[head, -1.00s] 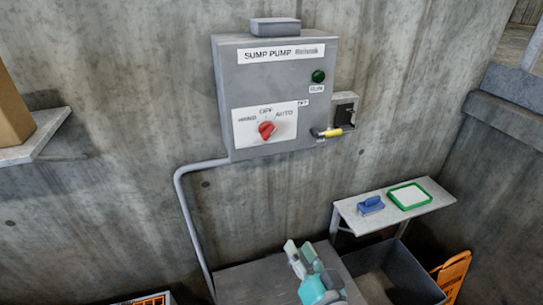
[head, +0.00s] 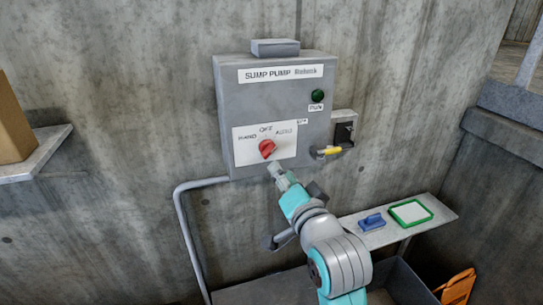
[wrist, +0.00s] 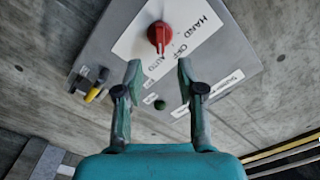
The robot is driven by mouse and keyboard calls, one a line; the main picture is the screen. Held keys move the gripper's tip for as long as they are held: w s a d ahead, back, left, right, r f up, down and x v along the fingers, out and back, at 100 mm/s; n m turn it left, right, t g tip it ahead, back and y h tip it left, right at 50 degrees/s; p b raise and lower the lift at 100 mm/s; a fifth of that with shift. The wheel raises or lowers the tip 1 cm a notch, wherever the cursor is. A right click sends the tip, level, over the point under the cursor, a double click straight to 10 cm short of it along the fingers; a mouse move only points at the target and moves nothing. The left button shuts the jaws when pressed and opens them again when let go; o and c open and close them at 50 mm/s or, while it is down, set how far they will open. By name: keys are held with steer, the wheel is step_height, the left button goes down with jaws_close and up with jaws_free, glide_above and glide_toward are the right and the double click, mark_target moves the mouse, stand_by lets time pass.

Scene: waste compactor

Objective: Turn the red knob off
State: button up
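The red knob (head: 267,149) sits on a white label plate (head: 247,156) marked HAND, OFF and AUTO, low on the grey sump pump box (head: 228,90). Its ridge appears to point up and right, toward AUTO. In the wrist view the red knob (wrist: 159,36) lies beyond my fingertips, about midway between them. My gripper (wrist: 158,68) is open and empty, with both fingers spread and a gap left before the knob. In the head view my gripper (head: 276,169) is just below the knob, its fingers small and partly hidden by my wrist.
A conduit (head: 183,220) runs down the wall. A shelf (head: 432,210) at lower right holds a blue item (head: 372,222) and a green-framed pad (head: 410,213).

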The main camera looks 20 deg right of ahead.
mark_target(270, 153)
steer(key=w, duration=0.8)
steer(key=shift+w, duration=0.25)
jaws_close()
